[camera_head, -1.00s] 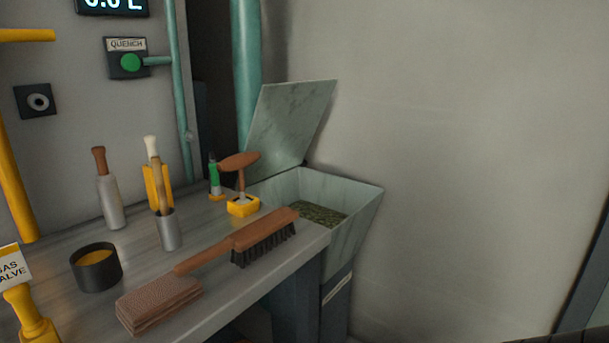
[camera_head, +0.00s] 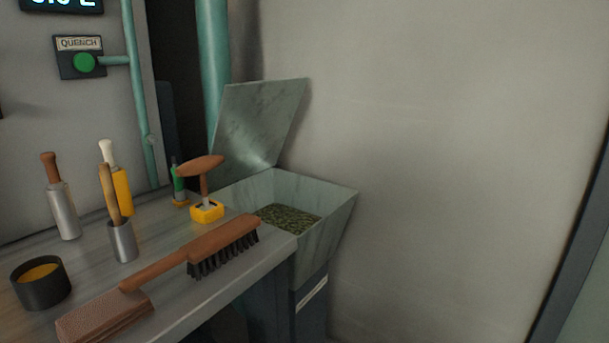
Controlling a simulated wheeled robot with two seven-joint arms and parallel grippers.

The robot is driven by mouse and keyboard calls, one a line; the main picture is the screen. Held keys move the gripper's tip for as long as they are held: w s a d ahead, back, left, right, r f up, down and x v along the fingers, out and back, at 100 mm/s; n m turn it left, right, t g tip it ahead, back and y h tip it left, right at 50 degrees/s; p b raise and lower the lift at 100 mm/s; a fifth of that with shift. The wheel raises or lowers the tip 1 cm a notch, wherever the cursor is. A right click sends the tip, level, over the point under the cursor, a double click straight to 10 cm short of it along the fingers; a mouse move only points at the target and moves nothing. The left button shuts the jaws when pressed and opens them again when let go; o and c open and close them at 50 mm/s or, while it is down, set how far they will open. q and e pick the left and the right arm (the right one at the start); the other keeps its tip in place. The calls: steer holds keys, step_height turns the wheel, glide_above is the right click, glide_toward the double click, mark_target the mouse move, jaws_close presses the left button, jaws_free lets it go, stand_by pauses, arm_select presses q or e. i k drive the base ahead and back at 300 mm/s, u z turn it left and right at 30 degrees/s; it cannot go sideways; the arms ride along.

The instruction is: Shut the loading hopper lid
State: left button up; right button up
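The loading hopper (camera_head: 325,222) is a pale green-grey open bin just past the right end of the workbench. Dark green granular material (camera_head: 287,217) lies inside it. Its lid (camera_head: 258,125) is a flat panel of the same colour, standing up at the back and tilted open. Neither of my grippers shows in the head view.
The workbench (camera_head: 205,290) holds a brush (camera_head: 215,245), a brown block (camera_head: 105,315), a dark cup (camera_head: 40,283), a metal cup (camera_head: 122,242) and a yellow-based T-handled tool (camera_head: 207,211). A teal pipe (camera_head: 212,70) rises behind the lid. A bare wall stands right of the hopper.

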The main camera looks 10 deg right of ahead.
mark_target(254, 121)
steer(key=z, duration=1.6)
steer(key=i, duration=1.45)
steer(key=u, duration=2.7)
